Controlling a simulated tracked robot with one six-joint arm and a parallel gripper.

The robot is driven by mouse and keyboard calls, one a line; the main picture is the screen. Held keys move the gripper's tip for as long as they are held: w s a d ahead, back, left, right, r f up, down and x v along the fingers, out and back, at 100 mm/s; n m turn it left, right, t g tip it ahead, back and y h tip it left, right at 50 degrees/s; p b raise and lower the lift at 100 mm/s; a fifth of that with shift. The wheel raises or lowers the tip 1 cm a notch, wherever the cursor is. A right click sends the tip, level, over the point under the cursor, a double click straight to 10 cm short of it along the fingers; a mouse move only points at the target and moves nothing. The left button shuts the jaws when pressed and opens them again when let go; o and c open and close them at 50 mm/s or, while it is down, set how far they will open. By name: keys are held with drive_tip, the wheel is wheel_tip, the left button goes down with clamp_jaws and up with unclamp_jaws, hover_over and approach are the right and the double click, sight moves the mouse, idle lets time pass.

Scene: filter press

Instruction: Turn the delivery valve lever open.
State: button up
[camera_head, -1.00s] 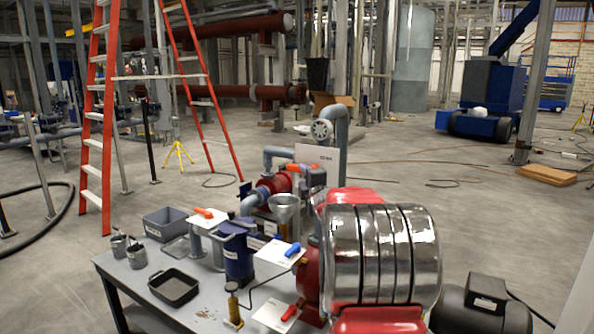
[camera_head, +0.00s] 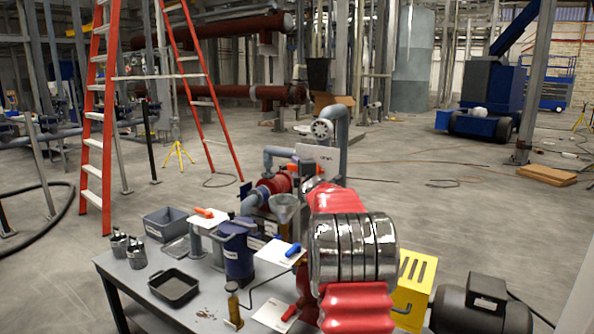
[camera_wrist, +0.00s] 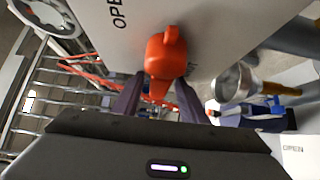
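In the wrist view an orange-red lever (camera_wrist: 165,58) stands in front of a white plate (camera_wrist: 225,25) with lettering that reads "OPEN". Its narrow end points toward my gripper (camera_wrist: 160,88). The two dark fingers are apart, one on each side of this end, with small gaps seeming to show beside it. Whether a fingertip touches the lever is unclear.
A grey funnel (camera_head: 285,207) stands close to my arm and also shows in the wrist view (camera_wrist: 234,84). The bench (camera_head: 205,310) holds a blue lever (camera_head: 293,249), an orange lever (camera_head: 205,212), a black tray (camera_head: 175,287) and cups.

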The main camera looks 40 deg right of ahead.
drive_tip(key=shift+c, duration=0.3)
clamp_jaws()
idle(0.4)
